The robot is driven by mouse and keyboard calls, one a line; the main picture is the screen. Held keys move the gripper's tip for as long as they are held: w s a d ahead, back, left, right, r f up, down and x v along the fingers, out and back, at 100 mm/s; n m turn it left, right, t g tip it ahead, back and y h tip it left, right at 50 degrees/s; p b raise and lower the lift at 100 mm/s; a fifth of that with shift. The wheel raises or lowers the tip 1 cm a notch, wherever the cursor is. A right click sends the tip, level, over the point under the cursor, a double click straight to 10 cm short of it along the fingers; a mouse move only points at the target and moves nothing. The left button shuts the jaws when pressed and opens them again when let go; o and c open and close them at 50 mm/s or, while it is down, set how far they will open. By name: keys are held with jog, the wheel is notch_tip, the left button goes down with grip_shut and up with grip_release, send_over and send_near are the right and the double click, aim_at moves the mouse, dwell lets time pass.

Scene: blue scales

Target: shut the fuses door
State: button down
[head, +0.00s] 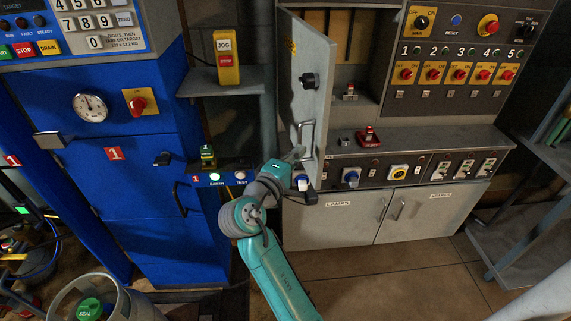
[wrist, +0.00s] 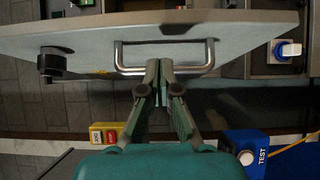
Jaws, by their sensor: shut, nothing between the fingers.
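The fuses door (head: 298,58) is a grey panel standing wide open, swung out from the left side of the grey cabinet. It carries a black knob (head: 309,80) and a metal bar handle (head: 307,138). My gripper (head: 298,154) is beside the lower part of the door, near the handle. In the wrist view, my gripper (wrist: 160,64) is shut and empty. Its fingertips overlap the middle of the handle (wrist: 122,62) outline, in front of the door (wrist: 255,24). I cannot tell whether they touch. The knob (wrist: 50,65) is left of the fingers.
A blue cabinet (head: 150,180) stands left. A small shelf (head: 225,84) holds a yellow JOG/STOP box (head: 227,57). A ledge (head: 430,140) and a switch row lie right of the door. A blue TEST box (wrist: 250,146) is below right of my fingers in the wrist view.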

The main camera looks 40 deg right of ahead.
aim_at(317, 144)
jog(key=shift+s+d, duration=0.4)
jog(key=shift+d, duration=0.35)
jog(key=shift+s+d, duration=0.35)
jog(key=shift+d, duration=0.35)
